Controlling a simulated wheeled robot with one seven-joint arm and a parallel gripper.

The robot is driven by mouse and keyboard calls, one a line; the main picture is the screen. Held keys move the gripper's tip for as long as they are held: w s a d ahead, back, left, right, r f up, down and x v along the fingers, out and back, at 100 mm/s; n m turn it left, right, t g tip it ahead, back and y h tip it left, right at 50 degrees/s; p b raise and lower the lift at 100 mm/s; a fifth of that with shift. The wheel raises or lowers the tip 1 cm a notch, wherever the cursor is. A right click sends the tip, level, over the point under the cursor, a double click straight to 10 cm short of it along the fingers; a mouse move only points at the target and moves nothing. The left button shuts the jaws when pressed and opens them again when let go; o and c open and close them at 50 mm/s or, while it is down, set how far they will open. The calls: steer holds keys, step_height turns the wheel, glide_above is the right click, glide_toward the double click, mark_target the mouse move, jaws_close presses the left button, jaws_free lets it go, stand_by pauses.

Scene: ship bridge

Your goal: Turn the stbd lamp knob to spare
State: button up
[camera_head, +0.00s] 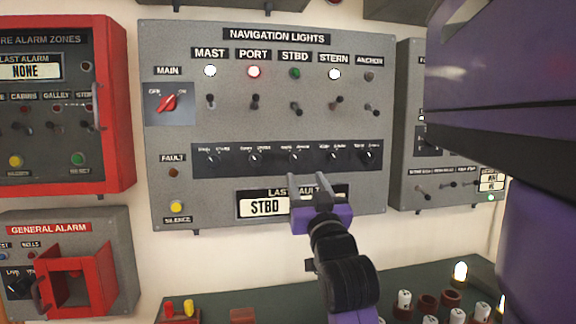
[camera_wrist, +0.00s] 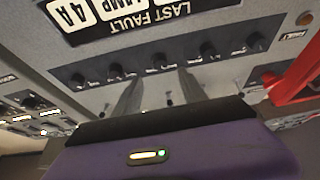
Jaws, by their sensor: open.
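The stbd lamp knob (camera_head: 295,156) is the small black middle knob in the dark strip of the grey NAVIGATION LIGHTS panel (camera_head: 170,122). Its pointer is too small to read surely. My gripper (camera_head: 307,178) is open and empty, just below this knob and in front of the LAST FAULT window (camera_head: 264,207), which reads STBD and is partly covered. In the upside-down wrist view, the stbd knob (camera_wrist: 160,62) shows between the two spread fingertips (camera_wrist: 160,76); I cannot tell whether they touch anything.
Similar knobs flank it: port (camera_head: 254,157) and stern (camera_head: 334,156). Toggle switches (camera_head: 296,108) sit above. The stbd light (camera_head: 295,73) is dim green. A red-framed alarm box (camera_head: 115,110) stands left. Below is a green desk (camera_head: 270,292) with small bulbs.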

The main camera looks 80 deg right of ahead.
mark_target(297, 162)
steer(key=shift+f+p+x, duration=0.1)
steer(key=shift+p+x, duration=0.3)
steer(key=shift+x, duration=1.55)
steer(key=shift+f+p+x, duration=0.15)
steer(key=shift+p+x, duration=0.25)
steer(key=shift+x, duration=1.55)
steer(key=shift+w, duration=0.15)
jaws_close()
